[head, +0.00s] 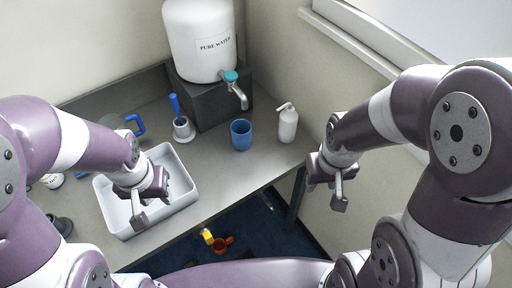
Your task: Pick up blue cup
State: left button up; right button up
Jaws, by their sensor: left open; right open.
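The blue cup (241,136) stands upright on the grey table, right of the white tray and in front of the water tank's tap. My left gripper (150,205) is open and empty over the white tray (183,198), to the left of the cup and apart from it. My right gripper (328,190) is open and empty, to the right of the cup and beyond the table's right edge. Nothing hides the cup.
A white pump bottle (287,124) stands close to the right of the cup. A white tank (203,45) sits on a dark block (205,104) with its tap (237,92) behind the cup. A brush in a white holder (183,130) stands left. An orange cup (222,244) lies below the table.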

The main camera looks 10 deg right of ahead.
aim_at(241, 129)
jog(key=i+l+z, duration=0.1)
jog(key=i, duration=0.3)
jog(key=i+l+z, duration=0.1)
jog(key=i+l, duration=0.15)
jog(key=i, duration=0.15)
